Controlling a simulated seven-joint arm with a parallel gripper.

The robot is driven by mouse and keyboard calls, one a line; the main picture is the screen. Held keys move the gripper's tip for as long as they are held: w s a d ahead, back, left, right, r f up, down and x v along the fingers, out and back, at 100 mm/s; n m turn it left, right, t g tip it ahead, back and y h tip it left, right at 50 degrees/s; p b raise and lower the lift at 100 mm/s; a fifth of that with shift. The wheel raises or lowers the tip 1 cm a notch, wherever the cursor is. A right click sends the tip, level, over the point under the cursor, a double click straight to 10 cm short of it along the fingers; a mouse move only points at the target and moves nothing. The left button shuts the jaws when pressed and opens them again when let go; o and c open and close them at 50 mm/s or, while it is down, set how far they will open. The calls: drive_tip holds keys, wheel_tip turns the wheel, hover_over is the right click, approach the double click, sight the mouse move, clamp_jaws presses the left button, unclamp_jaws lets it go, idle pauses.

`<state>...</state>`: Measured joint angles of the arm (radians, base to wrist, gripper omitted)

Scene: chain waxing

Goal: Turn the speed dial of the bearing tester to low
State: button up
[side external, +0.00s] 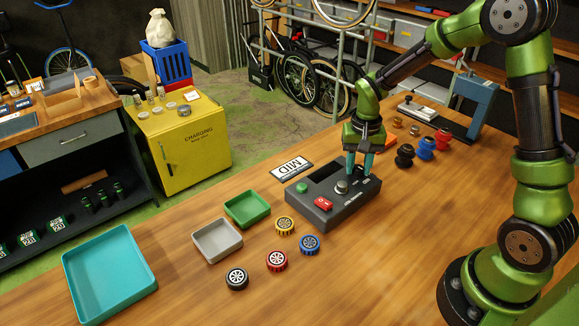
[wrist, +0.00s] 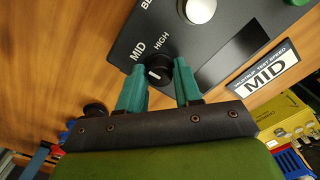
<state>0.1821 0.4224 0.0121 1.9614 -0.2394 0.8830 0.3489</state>
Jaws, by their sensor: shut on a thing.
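The bearing tester (side external: 325,212) is a dark grey box on the wooden bench. It has a red switch (side external: 323,203), a green button (side external: 302,187) and a silver knob (side external: 341,187). The small black speed dial (wrist: 157,76) sits between the teal fingers of my gripper (wrist: 160,68) in the wrist view, with a short white mark on its face. The labels MID and HIGH are readable beside it; a LOW label is not visible. In the side view my gripper (side external: 358,174) points down at the tester's right end, shut on the dial, and mostly hides it.
A sign reading MID (side external: 292,167) lies behind the tester. Green (side external: 247,222) and grey (side external: 217,252) trays and several coloured wheels (side external: 277,261) lie in front-left. Black, blue and red spools (side external: 425,148) stand to the right.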

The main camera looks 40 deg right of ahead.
sight(358, 167)
drive_tip(key=n, duration=0.4)
drive_tip(key=shift+n, duration=2.3)
drive_tip(key=o, duration=1)
drive_tip(key=shift+o, duration=0.2)
drive_tip(key=shift+r, duration=0.1)
wheel_tip(358, 167, up, 17)
